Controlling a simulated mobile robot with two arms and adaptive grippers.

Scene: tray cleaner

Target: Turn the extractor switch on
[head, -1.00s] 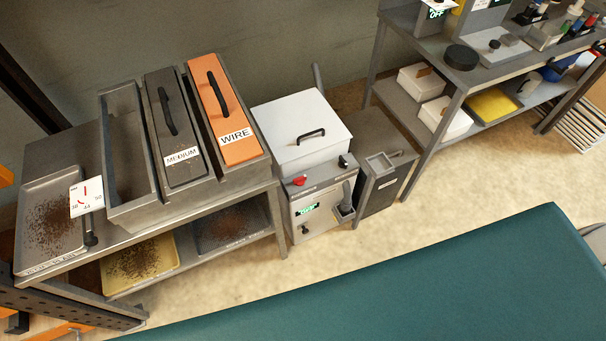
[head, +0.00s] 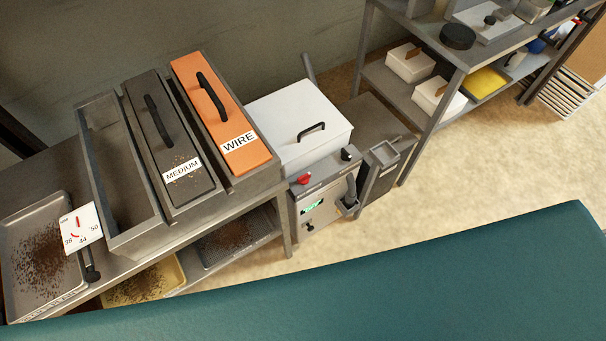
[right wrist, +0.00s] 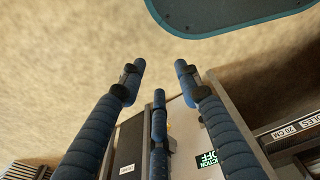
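The white-lidded machine (head: 300,125) stands on the floor between a bench and a dark box. Its grey front panel holds a red knob (head: 304,178), a black knob (head: 347,153), a lit green display (head: 313,205) and a small lower knob (head: 309,227). Which one is the extractor switch I cannot tell. The right wrist view shows a green display (right wrist: 208,160), partly cut off, that seems to read OFF. My right gripper (right wrist: 160,72) has its blue fingers spread, with nothing between them, apart from the panel. My left gripper is in neither view.
A bench with the MEDIUM (head: 180,190) and WIRE (head: 243,165) blocks stands left of the machine. A dark box (head: 375,120) stands close on its right. A metal shelf (head: 440,70) is at the upper right. Bare floor (head: 450,180) lies in front.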

